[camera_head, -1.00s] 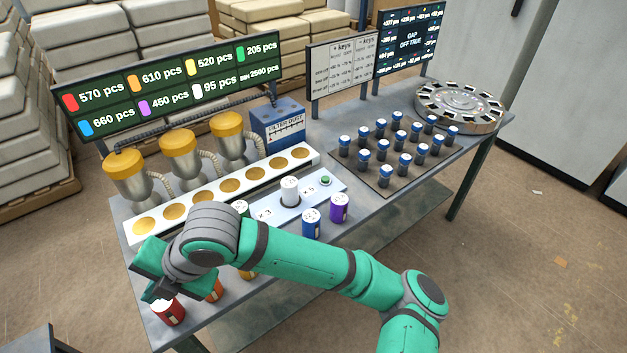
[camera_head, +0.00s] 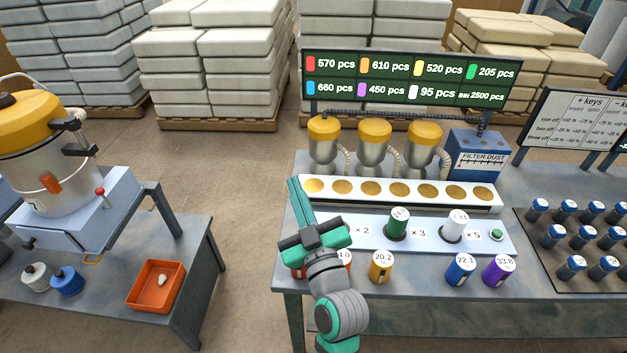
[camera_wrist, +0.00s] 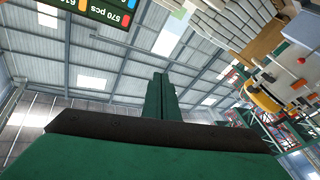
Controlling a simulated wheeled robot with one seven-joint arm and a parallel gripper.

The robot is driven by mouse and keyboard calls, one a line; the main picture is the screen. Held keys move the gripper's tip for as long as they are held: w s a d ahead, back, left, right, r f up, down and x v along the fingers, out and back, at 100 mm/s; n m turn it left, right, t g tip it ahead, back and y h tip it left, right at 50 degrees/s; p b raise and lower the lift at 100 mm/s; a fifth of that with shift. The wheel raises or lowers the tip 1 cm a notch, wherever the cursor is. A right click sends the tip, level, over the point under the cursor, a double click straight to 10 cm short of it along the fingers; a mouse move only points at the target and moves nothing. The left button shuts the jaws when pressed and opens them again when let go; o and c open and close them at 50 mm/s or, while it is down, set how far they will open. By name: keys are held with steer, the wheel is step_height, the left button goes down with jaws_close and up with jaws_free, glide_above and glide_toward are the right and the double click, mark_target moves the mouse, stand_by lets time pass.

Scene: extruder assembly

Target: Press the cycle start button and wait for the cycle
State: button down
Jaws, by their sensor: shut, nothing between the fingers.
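The green cycle start button (camera_head: 496,235) sits at the right end of the pale control strip (camera_head: 350,228), past the "x 5" label. The strip also holds a green canister (camera_head: 398,224) and a white canister (camera_head: 454,226) in round sockets. My gripper (camera_head: 294,184) is shut and empty, raised over the left end of the table with its fingers pointing up, well left of the button. In the wrist view my gripper (camera_wrist: 160,82) shows its fingers together against the roof. The button is not in the wrist view.
Orange (camera_head: 381,267), blue (camera_head: 460,269) and purple (camera_head: 498,269) canisters stand along the front edge; others are partly behind my arm. A white rail (camera_head: 330,198) and the filter dust box (camera_head: 477,155) stand behind. A rack of blue-capped vials (camera_head: 535,262) is at right.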

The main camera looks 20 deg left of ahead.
steer(key=s+d+f+m+t+h, duration=0.1)
steer(key=s+d+f+m+h, duration=0.45)
steer(key=f, duration=0.45)
steer(key=s+d+f+m+t+h, duration=0.1)
steer(key=s+d+f+m+h, duration=0.5)
steer(key=f, duration=0.4)
steer(key=s+d+f, duration=0.2)
steer(key=s+d, duration=0.1)
steer(key=s, duration=0.4)
steer(key=s+d+f+g+h, duration=0.1)
steer(key=s+d+f, duration=0.1)
steer(key=s+d, duration=0.2)
steer(key=s+d+f+g+h, duration=0.1)
steer(key=s+d+f, duration=0.1)
steer(key=s, duration=0.8)
steer(key=shift+s+d+f+m, duration=0.15)
steer(key=shift+d+f+m, duration=0.25)
steer(key=shift+d, duration=0.45)
